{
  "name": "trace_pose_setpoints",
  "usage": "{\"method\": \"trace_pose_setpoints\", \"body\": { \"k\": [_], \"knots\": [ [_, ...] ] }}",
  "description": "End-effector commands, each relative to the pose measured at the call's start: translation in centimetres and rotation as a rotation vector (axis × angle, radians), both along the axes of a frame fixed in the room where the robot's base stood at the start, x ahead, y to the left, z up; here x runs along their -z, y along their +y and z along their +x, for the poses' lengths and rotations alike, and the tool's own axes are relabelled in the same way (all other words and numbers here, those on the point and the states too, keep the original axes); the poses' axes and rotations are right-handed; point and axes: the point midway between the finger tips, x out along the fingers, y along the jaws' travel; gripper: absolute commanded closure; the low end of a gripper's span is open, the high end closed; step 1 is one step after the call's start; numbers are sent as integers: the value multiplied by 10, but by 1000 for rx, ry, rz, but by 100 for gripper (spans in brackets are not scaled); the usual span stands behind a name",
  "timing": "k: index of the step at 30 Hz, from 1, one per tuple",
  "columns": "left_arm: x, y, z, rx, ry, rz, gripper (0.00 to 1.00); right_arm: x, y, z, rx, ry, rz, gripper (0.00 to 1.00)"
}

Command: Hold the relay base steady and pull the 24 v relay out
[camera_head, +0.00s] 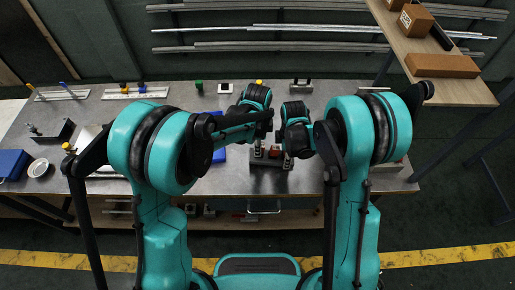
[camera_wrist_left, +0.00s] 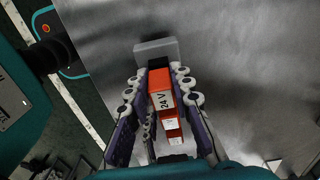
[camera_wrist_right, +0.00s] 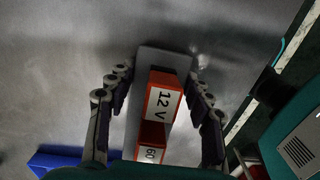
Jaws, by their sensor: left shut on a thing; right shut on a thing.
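The relay base (camera_head: 270,163) is a grey block on the metal bench in front of me; it also shows in the left wrist view (camera_wrist_left: 155,48) and the right wrist view (camera_wrist_right: 165,60). My left gripper (camera_wrist_left: 160,72) is shut on the orange-red 24 V relay (camera_wrist_left: 163,98), one finger on each side. I cannot tell whether the relay is still seated. My right gripper (camera_wrist_right: 157,74) is shut on the relay base, its fingers along both sides. The 12 V relay (camera_wrist_right: 163,98) and a relay marked 60 (camera_wrist_right: 151,140) stand between those fingers. The arms partly hide the base in the head view.
A blue item (camera_wrist_right: 62,162) lies near the base. A wooden shelf (camera_head: 455,92) with boxes is at the right. Blue trays (camera_head: 14,164) and a white round dish (camera_head: 38,168) sit at the bench's left. Small fixtures line the bench's back.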

Motion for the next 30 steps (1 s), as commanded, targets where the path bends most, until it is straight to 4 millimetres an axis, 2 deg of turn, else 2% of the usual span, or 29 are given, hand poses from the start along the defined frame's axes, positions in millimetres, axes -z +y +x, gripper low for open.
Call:
{"method": "trace_pose_setpoints", "body": {
  "k": [8,9,12,23,26,30],
  "knots": [
    [-2,3,0,-2,0,6,100,0,-2,0,3,0,-4,85],
    [-2,3,0,-2,0,6,76,0,-2,0,3,0,-4,85],
    [-2,2,0,-2,0,5,54,0,-2,0,2,0,-3,85],
    [-7,1,0,-1,0,3,54,-1,0,0,1,0,0,85],
    [-19,1,0,-1,0,3,54,-1,0,0,1,0,0,85],
    [-49,1,0,-1,0,3,54,-1,0,0,1,0,0,85]
  ]
}}
